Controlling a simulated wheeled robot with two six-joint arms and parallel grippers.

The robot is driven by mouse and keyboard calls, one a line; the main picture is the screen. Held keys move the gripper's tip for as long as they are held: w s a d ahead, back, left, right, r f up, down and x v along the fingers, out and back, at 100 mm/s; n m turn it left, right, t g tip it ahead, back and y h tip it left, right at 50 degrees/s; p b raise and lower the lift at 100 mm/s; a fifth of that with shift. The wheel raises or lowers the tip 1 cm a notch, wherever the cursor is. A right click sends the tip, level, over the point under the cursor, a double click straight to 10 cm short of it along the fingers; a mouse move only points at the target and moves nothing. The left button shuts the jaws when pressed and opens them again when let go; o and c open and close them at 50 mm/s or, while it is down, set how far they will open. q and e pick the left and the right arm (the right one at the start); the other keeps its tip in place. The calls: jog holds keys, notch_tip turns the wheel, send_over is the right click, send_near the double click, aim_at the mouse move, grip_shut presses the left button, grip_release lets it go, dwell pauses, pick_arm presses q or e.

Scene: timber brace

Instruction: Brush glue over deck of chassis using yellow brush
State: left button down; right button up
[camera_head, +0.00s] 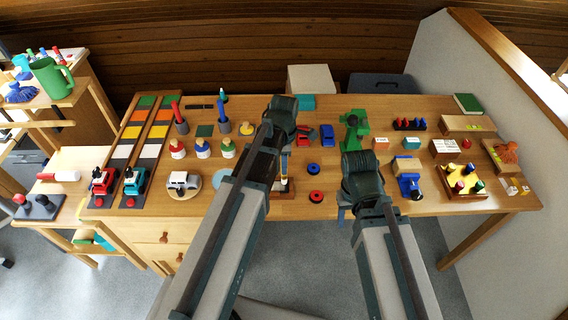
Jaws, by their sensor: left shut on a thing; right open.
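My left arm reaches over the table's middle. A glue pot cannot be told apart for certain among the small jars (203,149).
Red and teal toy vehicles (134,181) stand at the left, a white car (183,183) nearer the middle. Red and blue rings (316,196) lie between my arms.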

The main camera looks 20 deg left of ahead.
pick_arm(q)
jog(key=shift+r+p, duration=1.65)
jog(key=shift+r, duration=0.4)
pick_arm(e)
jog(key=shift+r, duration=2.05)
pick_arm(q)
notch_tip(320, 180, up, 3)
jog(key=p, duration=0.3)
jog(key=shift+r, duration=0.1)
pick_arm(e)
notch_tip(320, 180, up, 3)
jog(key=shift+r, duration=0.1)
pick_arm(q)
jog(key=shift+f, duration=0.25)
pick_arm(e)
jog(key=shift+f, duration=0.25)
pick_arm(q)
notch_tip(320, 180, down, 7)
jog(key=b, duration=0.7)
jog(key=shift+r, duration=0.1)
pick_arm(e)
notch_tip(320, 180, down, 7)
jog(key=shift+r, duration=0.15)
pick_arm(q)
jog(key=shift+f+b, duration=1)
jog(key=shift+b, duration=0.05)
pick_arm(e)
jog(key=shift+f, duration=1.05)
jog(key=shift+r, duration=0.1)
